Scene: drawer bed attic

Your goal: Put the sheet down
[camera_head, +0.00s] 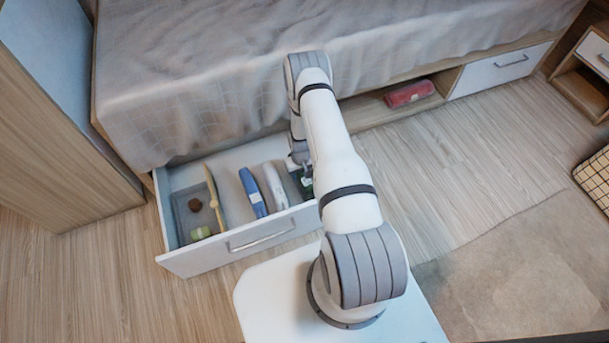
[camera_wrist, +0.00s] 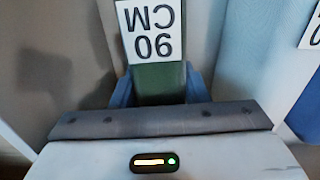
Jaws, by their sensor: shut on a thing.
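My gripper (camera_wrist: 160,88) is shut on a dark green sheet (camera_wrist: 158,80) with a white label reading "90 CM", upside down in the wrist view. In the head view the green sheet (camera_head: 307,186) shows as a small dark patch at the right end of the open drawer (camera_head: 203,255), mostly hidden by my arm. I cannot tell whether it touches the drawer floor. A blue sheet (camera_head: 253,192) and a pale grey one (camera_head: 275,186) stand on edge in the drawer, left of the green one.
A wooden divider (camera_head: 214,198) splits the drawer; left of it a grey tray (camera_head: 187,214) holds a brown item (camera_head: 195,205) and a green item (camera_head: 201,232). The bed (camera_head: 180,75) overhangs the drawer's back. A red bundle (camera_head: 409,93) lies in an open bay.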

